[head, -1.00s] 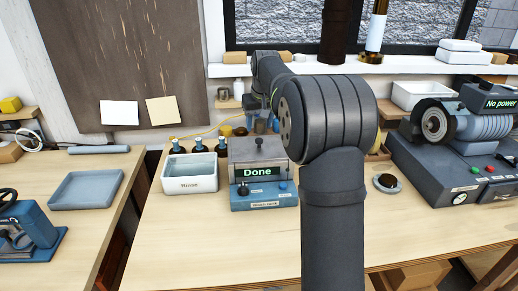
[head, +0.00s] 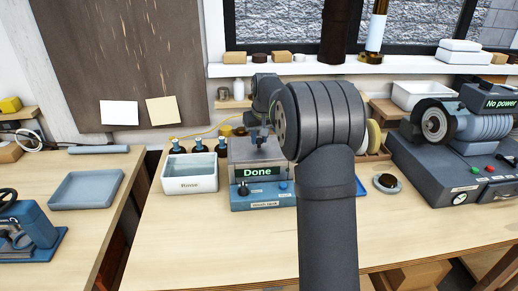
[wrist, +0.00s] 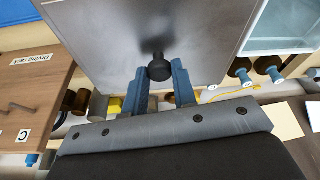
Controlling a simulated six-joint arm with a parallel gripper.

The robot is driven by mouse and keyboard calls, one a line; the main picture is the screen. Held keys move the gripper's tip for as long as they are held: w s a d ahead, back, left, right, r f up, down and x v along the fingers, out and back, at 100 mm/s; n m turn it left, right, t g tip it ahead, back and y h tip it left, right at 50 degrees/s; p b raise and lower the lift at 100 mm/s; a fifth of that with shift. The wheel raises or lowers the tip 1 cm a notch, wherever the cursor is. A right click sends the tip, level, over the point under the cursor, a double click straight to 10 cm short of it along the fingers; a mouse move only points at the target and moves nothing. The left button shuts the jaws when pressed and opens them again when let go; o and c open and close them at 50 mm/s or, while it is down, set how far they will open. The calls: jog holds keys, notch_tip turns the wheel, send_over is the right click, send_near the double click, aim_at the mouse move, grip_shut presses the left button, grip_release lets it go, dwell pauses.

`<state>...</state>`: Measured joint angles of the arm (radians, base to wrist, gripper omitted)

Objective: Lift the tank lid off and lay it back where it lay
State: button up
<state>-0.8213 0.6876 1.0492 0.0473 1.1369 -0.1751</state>
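The tank (head: 262,193) stands on the bench with a green "Done" display on its front. Its grey metal lid (head: 243,151) lies on top, and the lid fills much of the wrist view (wrist: 110,40). The black knob (wrist: 159,66) stands up from the lid. My gripper (wrist: 160,72) is open, its two blue fingers apart at either side of the knob, near its level. Gaps show between fingers and knob. In the head view the gripper is partly hidden by my arm, just above the lid.
A white rinse tray (head: 190,184) stands just left of the tank, with several dark bottles (head: 198,147) behind it. A drying rack (wrist: 30,75) shows in the wrist view. A grey machine (head: 455,150) stands at right. The bench front is clear.

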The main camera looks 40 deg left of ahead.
aim_at(261, 140)
grip_shut()
jog(key=shift+r, duration=0.15)
jog(key=shift+r, duration=0.3)
notch_tip(261, 140, up, 4)
jog(key=shift+w+d+f, duration=0.1)
jog(key=shift+d, duration=0.05)
jog(key=w+d+r, duration=0.3)
jog(key=d+r, duration=0.3)
jog(key=d, duration=0.4)
jog(key=s+d+f, duration=0.4)
jog(key=s+f, duration=0.5)
jog(key=s, duration=0.2)
jog(key=s+d+f, duration=0.5)
jog(key=s+f, duration=0.4)
jog(key=s, duration=0.3)
jog(key=shift+d+f, duration=0.25)
